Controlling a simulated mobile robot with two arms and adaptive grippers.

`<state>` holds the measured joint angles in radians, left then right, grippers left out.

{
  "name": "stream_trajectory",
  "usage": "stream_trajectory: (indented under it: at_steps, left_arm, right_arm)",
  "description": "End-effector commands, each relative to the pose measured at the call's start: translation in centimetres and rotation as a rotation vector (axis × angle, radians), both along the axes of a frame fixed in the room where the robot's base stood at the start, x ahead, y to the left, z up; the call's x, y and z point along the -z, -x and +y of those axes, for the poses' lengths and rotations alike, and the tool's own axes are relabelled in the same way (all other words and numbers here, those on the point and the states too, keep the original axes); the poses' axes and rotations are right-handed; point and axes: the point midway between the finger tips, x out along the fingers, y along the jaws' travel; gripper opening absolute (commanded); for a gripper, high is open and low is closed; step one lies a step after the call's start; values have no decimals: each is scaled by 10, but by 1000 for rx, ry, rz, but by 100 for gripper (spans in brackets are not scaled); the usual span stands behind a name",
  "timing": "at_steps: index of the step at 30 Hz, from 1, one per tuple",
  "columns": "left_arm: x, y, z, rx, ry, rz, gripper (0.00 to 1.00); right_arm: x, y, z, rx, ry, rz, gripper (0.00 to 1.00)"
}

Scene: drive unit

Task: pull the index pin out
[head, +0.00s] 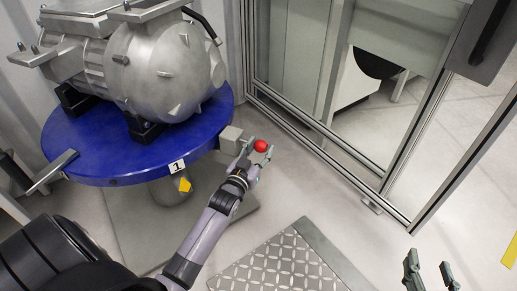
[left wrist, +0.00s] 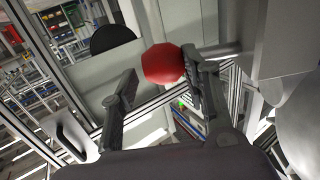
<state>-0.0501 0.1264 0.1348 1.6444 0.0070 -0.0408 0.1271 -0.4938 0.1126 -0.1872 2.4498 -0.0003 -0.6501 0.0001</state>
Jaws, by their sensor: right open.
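The index pin shows as a red ball knob (head: 260,146) just off a small grey block (head: 231,139) at the right edge of the blue round table. My left gripper (head: 255,156) is at the knob, with its fingers on either side of it. In the left wrist view the red knob (left wrist: 163,63) is close to the right finger, and a gap shows to the left finger, so the left gripper (left wrist: 158,74) looks open. My right gripper (head: 429,271) is open and empty at the lower right, far from the pin.
The blue round table (head: 110,172) carries a large grey metal drive unit (head: 165,75) and a label "1" (head: 177,167). A framed glass guard (head: 330,150) stands close behind the knob. A tread plate (head: 275,265) lies on the floor in front.

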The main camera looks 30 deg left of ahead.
Motion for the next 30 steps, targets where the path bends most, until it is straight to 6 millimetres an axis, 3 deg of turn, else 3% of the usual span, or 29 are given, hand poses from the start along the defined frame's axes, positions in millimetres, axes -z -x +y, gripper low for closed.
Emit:
stream_trajectory:
  at_steps: [8, 11, 22, 30]
  left_arm:
    - [1, 5, -1, 0, -1, 1, 41]
    - [2, 18, -2, 0, 0, 3, 41]
    - [1, 93, -12, 0, 0, 3, 41]
    - [0, 118, -16, 0, 0, 0, 41]
  right_arm:
    - [0, 0, 0, -1, 0, 0, 46]
    - [0, 0, 0, -1, 0, -1, 46]
    - [0, 0, 0, 0, 0, -1, 46]
    - [0, 0, 0, 0, 0, -1, 46]
